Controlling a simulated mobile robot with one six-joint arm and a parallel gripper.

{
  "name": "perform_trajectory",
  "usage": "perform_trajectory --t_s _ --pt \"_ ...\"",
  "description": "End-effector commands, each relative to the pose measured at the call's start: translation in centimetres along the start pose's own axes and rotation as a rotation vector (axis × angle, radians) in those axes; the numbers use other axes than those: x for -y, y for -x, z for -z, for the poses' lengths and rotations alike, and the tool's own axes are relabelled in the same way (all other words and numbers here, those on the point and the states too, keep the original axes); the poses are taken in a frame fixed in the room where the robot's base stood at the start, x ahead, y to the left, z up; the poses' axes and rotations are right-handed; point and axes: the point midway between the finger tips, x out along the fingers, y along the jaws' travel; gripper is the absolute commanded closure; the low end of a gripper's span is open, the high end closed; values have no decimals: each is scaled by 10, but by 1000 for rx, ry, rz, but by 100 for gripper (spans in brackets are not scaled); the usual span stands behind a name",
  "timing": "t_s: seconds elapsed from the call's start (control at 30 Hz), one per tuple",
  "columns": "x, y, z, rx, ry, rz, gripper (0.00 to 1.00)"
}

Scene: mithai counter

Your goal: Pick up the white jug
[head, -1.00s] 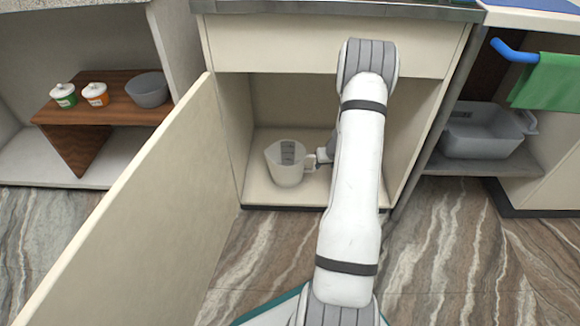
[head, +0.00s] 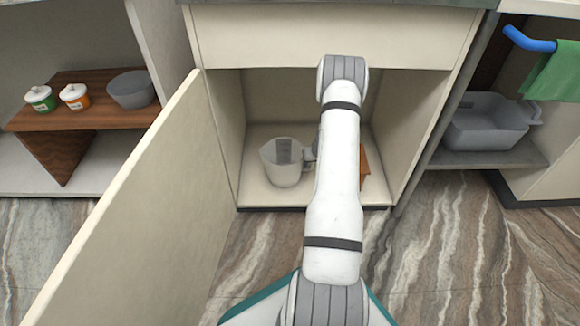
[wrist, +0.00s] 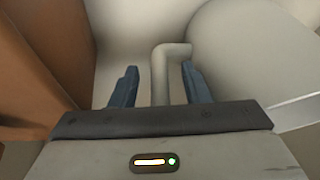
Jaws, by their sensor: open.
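The white jug (head: 284,170) stands upright on the floor of the open cupboard in the head view, its handle side towards my arm. In the wrist view the jug's pale body (wrist: 240,60) fills the right side, and its handle (wrist: 160,75) lies between the two blue-grey fingers. My gripper (wrist: 160,66) is open, with a finger on either side of the handle and gaps showing beside it. In the head view my arm hides most of the gripper.
A brown wooden piece (head: 365,168) stands just right of my arm in the cupboard, and fills the wrist view's left edge (wrist: 60,50). The open cupboard door (head: 130,200) stands to the left. A grey bin (head: 485,125) sits on the right shelf.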

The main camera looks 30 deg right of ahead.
Motion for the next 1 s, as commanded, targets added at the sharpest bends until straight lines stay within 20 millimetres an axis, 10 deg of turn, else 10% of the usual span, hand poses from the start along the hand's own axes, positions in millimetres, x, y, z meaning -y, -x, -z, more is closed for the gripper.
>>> perform_trajectory --t_s 0.27,0.77,1.0 --pt "-1 -3 1 -1 -1 -1 58" --pt "-2 -3 0 -1 -2 -1 98" --pt "-2 -3 0 -1 -2 -1 100"
